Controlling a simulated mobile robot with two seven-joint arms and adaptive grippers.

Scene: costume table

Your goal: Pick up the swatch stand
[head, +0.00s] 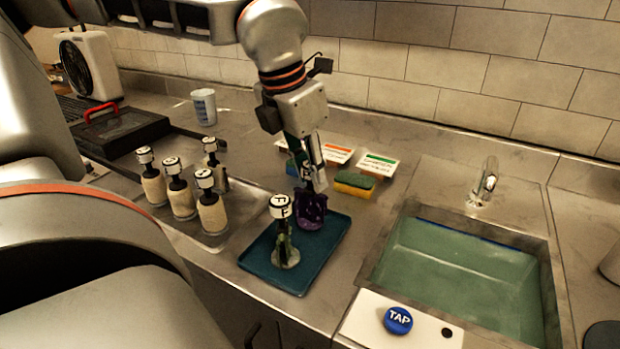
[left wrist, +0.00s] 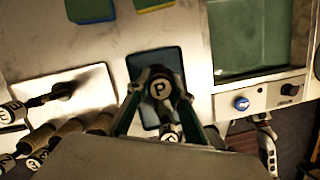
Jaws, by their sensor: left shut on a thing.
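A purple, crumpled, cloth-like thing, seemingly the swatch stand (head: 311,211), is at the back of a teal tray (head: 326,247) on the counter. My left gripper (head: 312,184) reaches down from above and is shut on its upper part. A second stand with a white lettered cap (head: 280,206) and a round base is upright just in front. Grey mechanical parts, possibly my right gripper (left wrist: 266,140), show at the wrist view's lower right.
Several capped, cream-bodied holders (head: 181,197) stand on a metal tray to the left. A yellow sponge (head: 355,184) and labelled cards are behind the teal tray. A water-filled sink (head: 455,280) with a faucet (head: 484,183) and a blue TAP button (head: 398,320) are to the right.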

